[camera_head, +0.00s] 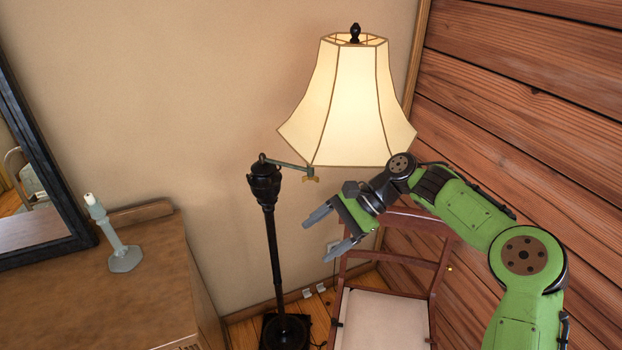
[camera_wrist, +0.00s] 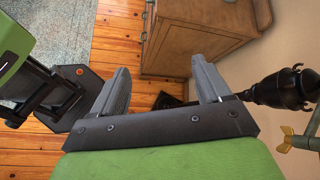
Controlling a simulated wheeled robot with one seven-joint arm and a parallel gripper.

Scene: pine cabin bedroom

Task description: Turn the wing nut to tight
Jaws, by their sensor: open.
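The brass wing nut (camera_head: 311,180) sits on the swing arm (camera_head: 285,163) of the black floor lamp (camera_head: 269,220), under the left edge of the cream shade (camera_head: 345,105). It also shows in the wrist view (camera_wrist: 288,139) at the right edge, outside my fingers. My gripper (camera_head: 328,231) is open and empty, below and slightly right of the wing nut, apart from it. I cannot tell how tight the nut is.
A wooden chair (camera_head: 385,315) stands below my arm. A dresser (camera_head: 150,270) with a candlestick (camera_head: 122,252) and mirror (camera_head: 62,215) stands at the left. The plank wall (camera_head: 520,120) is close on the right. Open space lies between dresser and lamp pole.

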